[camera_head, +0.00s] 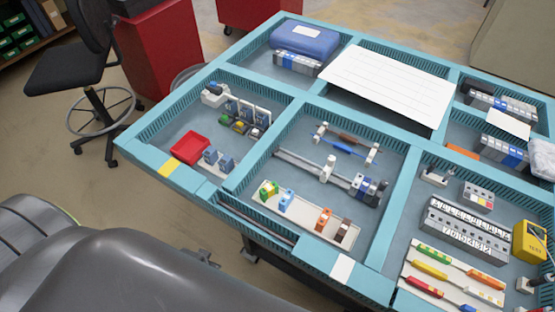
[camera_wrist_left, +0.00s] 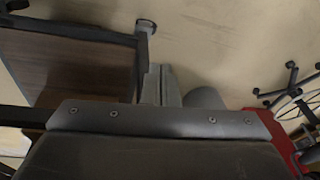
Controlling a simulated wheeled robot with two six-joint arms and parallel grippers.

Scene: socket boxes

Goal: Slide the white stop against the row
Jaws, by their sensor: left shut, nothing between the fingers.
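The white stop (camera_head: 328,168) stands upright on a metal rail (camera_head: 298,163) in the middle front compartment of the table. The row (camera_head: 368,189) of grey, blue and dark blocks sits at the rail's right end. A stretch of bare rail shows between the stop and the row, so they are apart. My left gripper (camera_wrist_left: 158,85) shows in the left wrist view, shut and empty, above the floor and away from the rail. In the head view my arm fills the lower left, outside the table. My right gripper is not in view.
Teal dividers split the table into compartments. Behind the rail lie blue and brown rods on white holders (camera_head: 346,145); in front is a tray of coloured blocks (camera_head: 305,212). A red bin (camera_head: 188,148) is at left, screwdrivers (camera_head: 450,275) at right. A chair (camera_head: 75,70) stands left.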

